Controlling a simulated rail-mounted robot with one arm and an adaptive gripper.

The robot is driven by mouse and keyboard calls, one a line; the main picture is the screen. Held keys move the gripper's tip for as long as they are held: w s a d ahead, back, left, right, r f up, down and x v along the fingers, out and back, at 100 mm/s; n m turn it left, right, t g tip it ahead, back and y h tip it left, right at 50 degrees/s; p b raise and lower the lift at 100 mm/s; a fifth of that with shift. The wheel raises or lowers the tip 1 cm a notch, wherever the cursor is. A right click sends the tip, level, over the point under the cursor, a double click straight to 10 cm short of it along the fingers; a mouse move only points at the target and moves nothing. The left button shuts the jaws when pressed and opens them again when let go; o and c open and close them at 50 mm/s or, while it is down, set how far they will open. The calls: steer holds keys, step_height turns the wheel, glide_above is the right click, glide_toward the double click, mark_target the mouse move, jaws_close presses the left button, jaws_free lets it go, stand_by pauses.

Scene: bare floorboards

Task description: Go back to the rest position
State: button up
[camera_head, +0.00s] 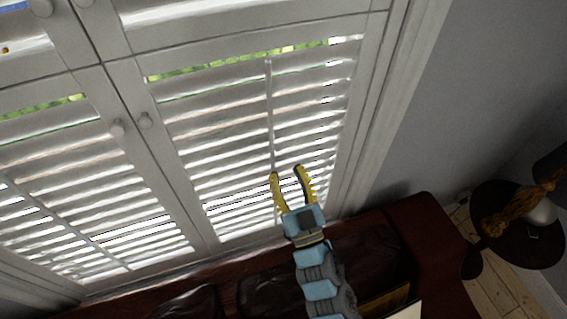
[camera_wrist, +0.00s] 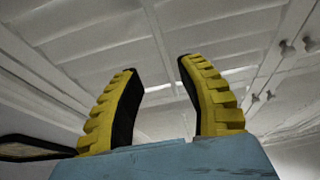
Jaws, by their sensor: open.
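My gripper (camera_head: 287,174) is raised in the middle of the head view, in front of the white louvred shutters (camera_head: 255,125). Its two yellow fingers are spread apart with nothing between them. In the wrist view my gripper (camera_wrist: 158,85) also shows open and empty, with pale panels and slats beyond the fingers. In the head view the tilt rod (camera_head: 270,115) of the shutter runs down behind the left finger. I cannot tell whether the finger touches it. No rest position is marked in these frames.
A dark red leather sofa (camera_head: 432,225) stands below the shutters, under my arm. A dark round side table (camera_head: 515,245) with a lamp-like object stands at the right. Floorboards (camera_head: 490,285) show at the lower right. Round knobs (camera_head: 145,121) stick out from the shutters.

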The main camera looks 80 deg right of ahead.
steer(key=shift+s+a+f, duration=0.1)
steer(key=shift+a+f, duration=0.05)
steer(key=shift+a, duration=0.05)
stand_by(0.6)
